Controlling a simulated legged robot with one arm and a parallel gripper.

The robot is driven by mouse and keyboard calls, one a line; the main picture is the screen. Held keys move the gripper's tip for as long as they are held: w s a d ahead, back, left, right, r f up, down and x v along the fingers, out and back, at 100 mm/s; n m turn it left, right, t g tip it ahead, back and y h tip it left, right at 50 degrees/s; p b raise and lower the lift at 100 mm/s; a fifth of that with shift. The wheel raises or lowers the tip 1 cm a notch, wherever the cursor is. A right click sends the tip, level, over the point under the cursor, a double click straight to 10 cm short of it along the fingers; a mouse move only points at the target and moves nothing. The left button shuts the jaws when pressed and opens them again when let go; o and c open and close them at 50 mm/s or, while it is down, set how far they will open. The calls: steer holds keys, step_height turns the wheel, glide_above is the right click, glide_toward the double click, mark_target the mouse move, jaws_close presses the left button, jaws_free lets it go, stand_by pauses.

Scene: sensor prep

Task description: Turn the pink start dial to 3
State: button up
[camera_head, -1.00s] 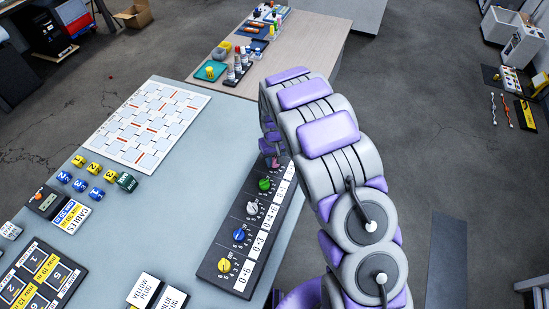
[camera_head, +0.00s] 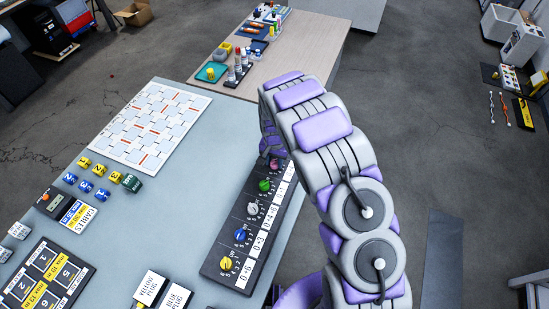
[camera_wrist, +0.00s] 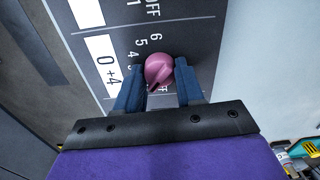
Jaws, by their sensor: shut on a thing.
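The pink start dial (camera_wrist: 158,68) is between my gripper's two blue fingers (camera_wrist: 161,75) in the wrist view. My gripper is shut on the dial, one finger on each side. The dial's dark pointer end faces down and slightly left, toward lower markings that the dial and fingers partly cover. The marks 4, 5 and 6 show beside and above it. In the head view, a bit of the pink dial (camera_head: 274,164) shows at the far end of the black dial panel (camera_head: 214,268); my arm hides the gripper there.
Green (camera_head: 265,185), grey (camera_head: 252,208), blue (camera_head: 240,235) and yellow (camera_head: 225,263) dials line the panel nearer to me. A white patterned board (camera_head: 150,122) and small numbered blocks (camera_head: 100,194) lie to the left. The table between them is clear.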

mark_target(273, 160)
steer(key=m, duration=0.4)
steer(key=shift+m, duration=0.3)
steer(key=shift+w+r+m, duration=0.1)
steer(key=shift+m, duration=2.5)
steer(key=shift+a, duration=0.1)
steer(key=o, duration=0.7)
steer(key=shift+c, duration=0.2)
steer(key=o, duration=0.4)
steer(key=shift+a, duration=0.1)
steer(key=shift+r, duration=0.4)
step_height(273, 160, up, 16)
steer(key=shift+r+p, duration=0.15)
steer(key=shift+p, duration=0.95)
